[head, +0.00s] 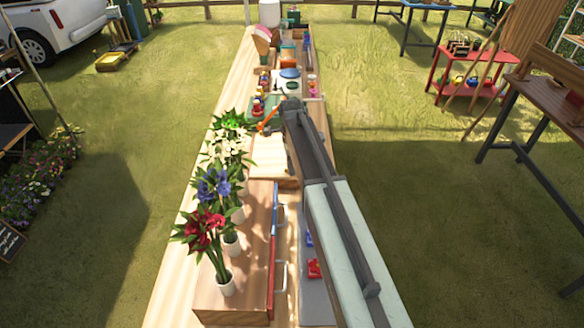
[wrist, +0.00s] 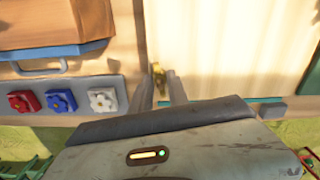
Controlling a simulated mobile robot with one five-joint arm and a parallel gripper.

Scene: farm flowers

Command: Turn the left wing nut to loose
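A small gold wing nut (wrist: 158,72) stands at the left edge of a pale board (wrist: 235,45) in the wrist view. My gripper (wrist: 160,78) points at it, with one finger on each side of the nut. The fingers are a little apart, and the nut fills most of the gap between their tips. I cannot tell whether they touch it. In the head view the pale board (head: 268,152) lies on the long bench, left of my arm. The nut is too small to make out there.
Red (wrist: 25,102), blue (wrist: 61,101) and white (wrist: 102,99) flower-shaped knobs sit on a grey panel at left, below a drawer handle (wrist: 38,69). White vases of red (head: 203,228), blue (head: 215,186) and white flowers stand along the bench. Grass lies on both sides.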

